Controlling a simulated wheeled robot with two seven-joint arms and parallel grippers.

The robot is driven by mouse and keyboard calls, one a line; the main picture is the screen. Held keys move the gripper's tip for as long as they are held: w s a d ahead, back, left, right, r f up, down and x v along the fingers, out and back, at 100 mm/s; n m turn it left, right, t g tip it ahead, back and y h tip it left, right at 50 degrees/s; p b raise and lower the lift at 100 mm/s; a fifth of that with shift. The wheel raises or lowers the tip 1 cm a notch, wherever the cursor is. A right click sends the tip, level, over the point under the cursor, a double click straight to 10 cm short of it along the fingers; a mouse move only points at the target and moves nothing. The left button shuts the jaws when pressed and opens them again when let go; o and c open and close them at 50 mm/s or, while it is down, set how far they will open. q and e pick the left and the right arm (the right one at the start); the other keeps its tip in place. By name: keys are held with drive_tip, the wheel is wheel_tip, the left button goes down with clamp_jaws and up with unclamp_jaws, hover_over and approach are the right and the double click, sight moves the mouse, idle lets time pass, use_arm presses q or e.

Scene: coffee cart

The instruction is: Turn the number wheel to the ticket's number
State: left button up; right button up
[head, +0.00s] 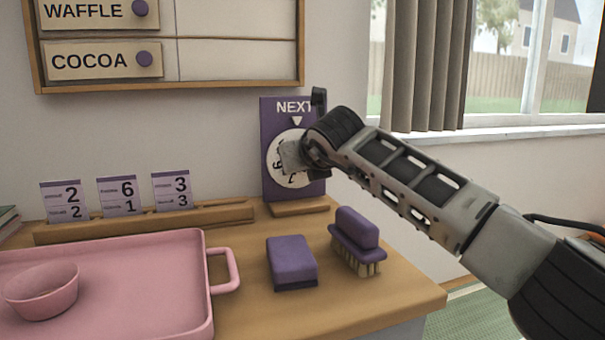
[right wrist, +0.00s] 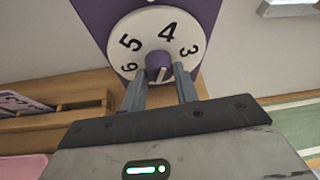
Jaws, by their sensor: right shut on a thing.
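The number wheel (head: 274,172) is a white disc on a purple board (head: 275,115) marked NEXT with a white pointer. In the right wrist view the wheel (right wrist: 122,64) shows 6, 5, 4 and 3, with 4 near the top. The pointer is out of that view. My right gripper (head: 293,157) covers much of the wheel in the head view. Its fingers (right wrist: 160,80) are shut on the purple centre knob (right wrist: 157,62). Tickets reading 2 over 2 (head: 64,201), 6 over 1 (head: 121,196) and 3 over 3 (head: 172,191) stand in a row. My left gripper is out of view.
A wooden rail (head: 150,226) holds the tickets. A pink tray (head: 140,285) with a pink bowl (head: 42,292) lies in front. A purple block (head: 291,263) and a purple brush (head: 357,240) stand on the counter below my right arm. A menu board (head: 235,62) hangs above.

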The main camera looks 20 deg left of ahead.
use_arm(q)
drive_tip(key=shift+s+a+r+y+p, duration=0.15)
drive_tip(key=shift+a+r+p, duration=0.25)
drive_tip(key=shift+p, duration=0.45)
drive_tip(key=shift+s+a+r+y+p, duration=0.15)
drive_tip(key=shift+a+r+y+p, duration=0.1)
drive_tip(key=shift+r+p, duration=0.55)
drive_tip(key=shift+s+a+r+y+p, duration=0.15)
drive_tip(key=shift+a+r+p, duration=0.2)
drive_tip(key=shift+p, duration=0.6)
use_arm(e)
drive_tip(key=shift+w+d+f+m+g+y, duration=0.15)
drive_tip(key=shift+m+g+y, duration=0.2)
drive_tip(key=shift+m+y, duration=1.6)
drive_tip(key=shift+w+d+m+g+y, duration=0.1)
drive_tip(key=shift+m+g+y, duration=0.6)
drive_tip(key=shift+m, duration=2.3)
drive_tip(key=shift+w+d+f+m+g+y, duration=0.1)
drive_tip(key=shift+d+m+y, duration=0.05)
drive_tip(key=shift+m+y, duration=1.95)
